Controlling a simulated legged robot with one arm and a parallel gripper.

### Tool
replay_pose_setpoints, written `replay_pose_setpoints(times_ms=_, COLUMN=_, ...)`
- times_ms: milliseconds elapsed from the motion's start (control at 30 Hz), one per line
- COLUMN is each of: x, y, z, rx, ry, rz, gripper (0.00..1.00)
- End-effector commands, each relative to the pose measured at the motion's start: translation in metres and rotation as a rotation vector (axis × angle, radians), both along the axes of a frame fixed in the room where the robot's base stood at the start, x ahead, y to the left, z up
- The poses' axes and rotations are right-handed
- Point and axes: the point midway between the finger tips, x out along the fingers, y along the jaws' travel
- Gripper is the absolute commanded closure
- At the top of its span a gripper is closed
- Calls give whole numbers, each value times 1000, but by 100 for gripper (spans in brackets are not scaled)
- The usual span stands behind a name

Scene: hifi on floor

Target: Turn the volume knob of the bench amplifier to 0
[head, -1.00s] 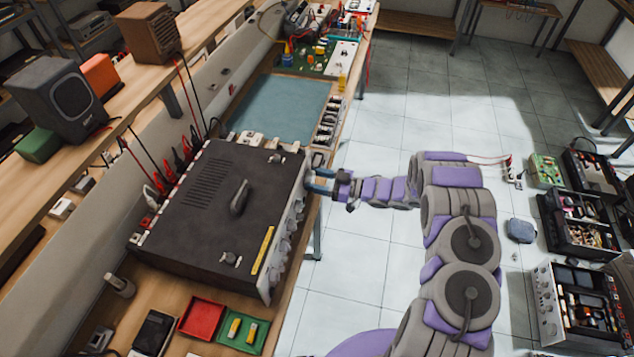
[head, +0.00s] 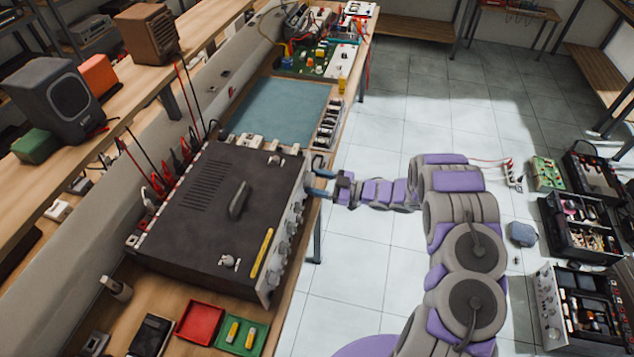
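The bench amplifier (head: 212,215) is a large dark box with a handle on top, on the wooden bench at centre left. Its pale front panel faces right and carries a row of grey knobs (head: 282,249), seen steeply from above. My gripper (head: 318,183) is at the far end of this panel, with two bluish fingers pointing left at it. A gap shows between the fingers. The panel edge and fingers hide whatever is between the tips, so I cannot tell whether they hold a knob. The volume knob's marking and setting are not readable.
A red tray (head: 201,322) and a green tray (head: 240,336) with yellow items lie at the bench's near end. Red and black leads (head: 170,172) run behind the amplifier. A blue-green mat (head: 280,107) lies beyond it. Tiled floor (head: 365,260) is open right of the bench.

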Motion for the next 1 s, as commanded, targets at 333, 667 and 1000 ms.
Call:
replay_pose_setpoints(times_ms=333, x=-1, y=0, z=1, rx=1, ry=-2, rz=0, gripper=18)
replay_pose_setpoints(times_ms=667, x=-6, y=-15, z=2, rx=3, ry=-2, rz=-2, gripper=18)
replay_pose_setpoints(times_ms=1000, x=-29, y=-83, z=2, rx=1, ry=-4, rz=-5, gripper=18)
